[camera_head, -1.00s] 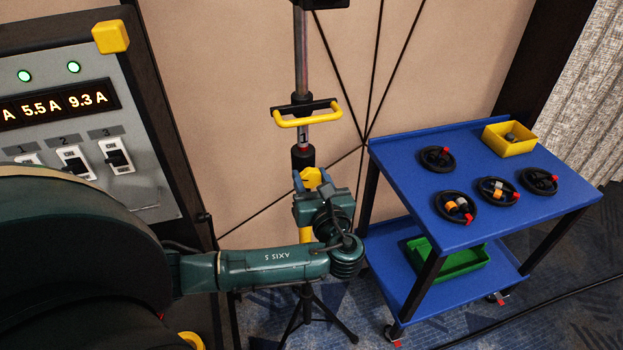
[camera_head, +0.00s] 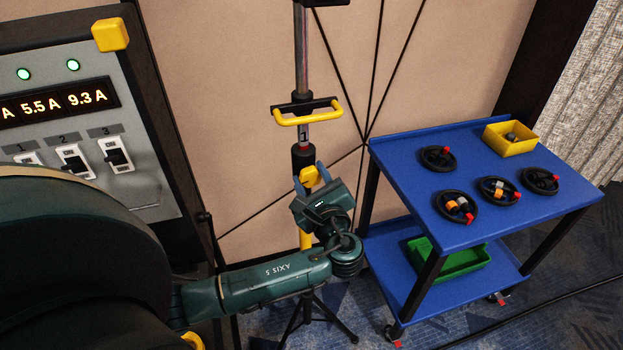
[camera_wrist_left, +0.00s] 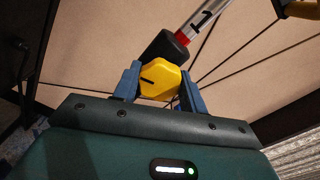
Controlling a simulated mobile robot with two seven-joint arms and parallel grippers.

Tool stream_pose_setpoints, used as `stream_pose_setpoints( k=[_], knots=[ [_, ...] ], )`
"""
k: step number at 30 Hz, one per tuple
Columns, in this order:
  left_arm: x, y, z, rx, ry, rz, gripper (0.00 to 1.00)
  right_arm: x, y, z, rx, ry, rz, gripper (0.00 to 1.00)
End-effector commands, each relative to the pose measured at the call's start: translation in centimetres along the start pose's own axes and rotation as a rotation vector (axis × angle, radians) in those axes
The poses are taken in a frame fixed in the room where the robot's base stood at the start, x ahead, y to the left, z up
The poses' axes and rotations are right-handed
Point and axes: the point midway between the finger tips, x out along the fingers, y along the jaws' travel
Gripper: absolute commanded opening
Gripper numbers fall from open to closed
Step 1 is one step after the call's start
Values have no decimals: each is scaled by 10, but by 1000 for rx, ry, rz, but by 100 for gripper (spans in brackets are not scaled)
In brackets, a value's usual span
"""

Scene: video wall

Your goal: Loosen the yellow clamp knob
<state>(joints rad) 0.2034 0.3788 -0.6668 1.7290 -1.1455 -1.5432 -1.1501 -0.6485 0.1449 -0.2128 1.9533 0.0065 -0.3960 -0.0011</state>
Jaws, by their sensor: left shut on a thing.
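The yellow clamp knob (camera_head: 309,175) sits on the black collar (camera_head: 302,157) of an upright tripod pole. My left gripper (camera_head: 314,176) is at the knob, with its blue fingers on either side of it. In the left wrist view the yellow knob (camera_wrist_left: 160,81) lies between the two blue fingers of my left gripper (camera_wrist_left: 158,84), which is shut on it. A dark mark shows on the knob's face. The gripper is tilted in the head view and hides part of the pole below the knob. My right gripper is not in view.
A yellow handle (camera_head: 308,115) juts from the pole above the knob. A blue cart (camera_head: 400,165) with several black reels and a yellow bin (camera_head: 510,140) stands at right. A switch panel (camera_head: 140,160) with lit readouts is at left.

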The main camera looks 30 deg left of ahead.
Motion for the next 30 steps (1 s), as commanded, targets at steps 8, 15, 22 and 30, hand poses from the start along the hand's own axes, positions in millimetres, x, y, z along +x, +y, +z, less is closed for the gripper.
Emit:
stream_pose_setpoints(
  k=[8,15,22,30],
  knots=[
    [-1,1,-2,-185,3,1,19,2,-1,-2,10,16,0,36],
    [-1,1,-2,-272,3,1,19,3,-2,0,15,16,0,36],
    [-1,1,-2,-300,3,1,19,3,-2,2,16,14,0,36],
    [-1,1,-1,-303,4,1,19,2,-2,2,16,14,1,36]
  ],
)
